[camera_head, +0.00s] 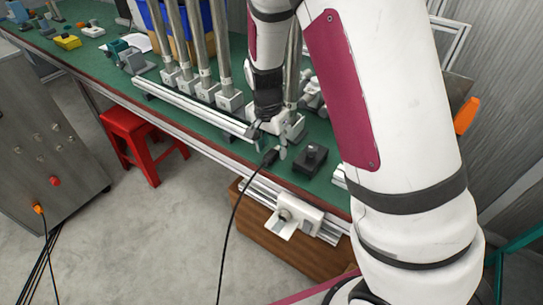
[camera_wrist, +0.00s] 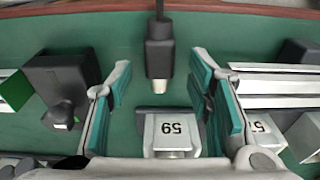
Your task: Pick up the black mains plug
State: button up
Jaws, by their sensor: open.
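The black mains plug (camera_head: 270,157) lies on the green bench top near its front edge, and its black cable hangs down over the edge. In the wrist view the plug (camera_wrist: 159,56) is at the upper middle, with a pale metal end pointing down the picture and its cable running to the top. My gripper (camera_head: 270,145) is low over the bench at the plug. Its teal-padded fingers (camera_wrist: 160,80) are open on either side of the plug's lower part, with a gap on both sides. The exact height between fingers and plug cannot be told.
A black box with a knob (camera_head: 313,158) stands right of the plug. Metal posts (camera_head: 196,50) on blocks and a long rail (camera_head: 195,108) stand to the left. A block marked 59 (camera_wrist: 168,132) lies just below the plug in the wrist view. A red stool (camera_head: 140,135) stands in front.

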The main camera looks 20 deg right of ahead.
jog(key=shift+f, duration=0.5)
grip_shut()
jog(key=shift+r, duration=0.1)
